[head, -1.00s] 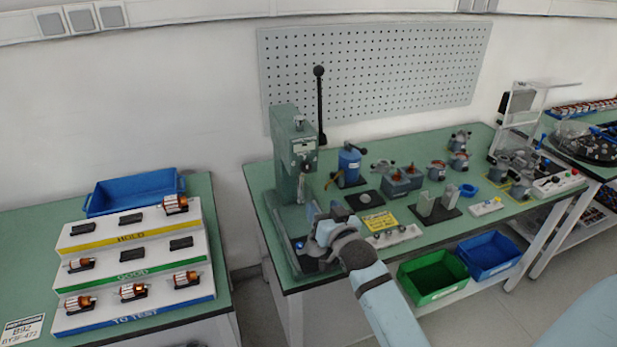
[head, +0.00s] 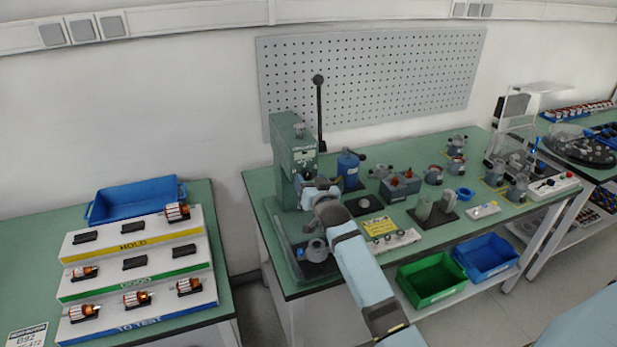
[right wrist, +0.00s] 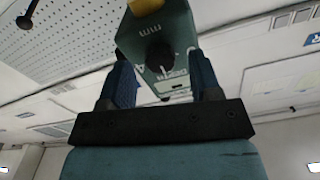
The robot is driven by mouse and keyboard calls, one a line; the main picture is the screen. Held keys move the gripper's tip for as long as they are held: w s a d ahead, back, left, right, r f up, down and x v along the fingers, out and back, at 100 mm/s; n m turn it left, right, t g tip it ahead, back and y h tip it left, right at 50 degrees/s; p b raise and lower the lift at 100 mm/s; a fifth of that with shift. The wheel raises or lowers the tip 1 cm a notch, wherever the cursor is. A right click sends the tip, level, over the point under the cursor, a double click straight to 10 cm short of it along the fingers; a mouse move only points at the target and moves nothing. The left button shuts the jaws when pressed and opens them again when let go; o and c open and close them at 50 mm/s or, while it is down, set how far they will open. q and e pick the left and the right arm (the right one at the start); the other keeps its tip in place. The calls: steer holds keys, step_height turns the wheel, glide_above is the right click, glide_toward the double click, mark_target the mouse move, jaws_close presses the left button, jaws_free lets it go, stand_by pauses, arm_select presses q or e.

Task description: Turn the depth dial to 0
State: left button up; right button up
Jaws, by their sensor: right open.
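The green press (head: 285,135) stands at the left end of the middle bench, with a small pale scale label on its head. My right gripper (head: 310,186) is raised in front of the press head and hides part of it. In the right wrist view the open, empty fingers (right wrist: 160,76) point up at the green press head (right wrist: 135,38). A dark round knob (right wrist: 159,52), which looks like the depth dial, shows between the fingers, with a pale scale beside it. I cannot read its setting or tell whether a finger touches it. My left gripper is not in view.
The press lever (head: 319,115) rises beside the head. A grey round part (head: 316,248) sits on the press base. A blue device (head: 348,167) and a yellow card (head: 379,226) are to the right.

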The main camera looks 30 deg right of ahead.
steer(key=shift+w+d, duration=0.2)
steer(key=shift+w, duration=0.5)
steer(key=c, duration=0.9)
steer(key=shift+c, duration=0.2)
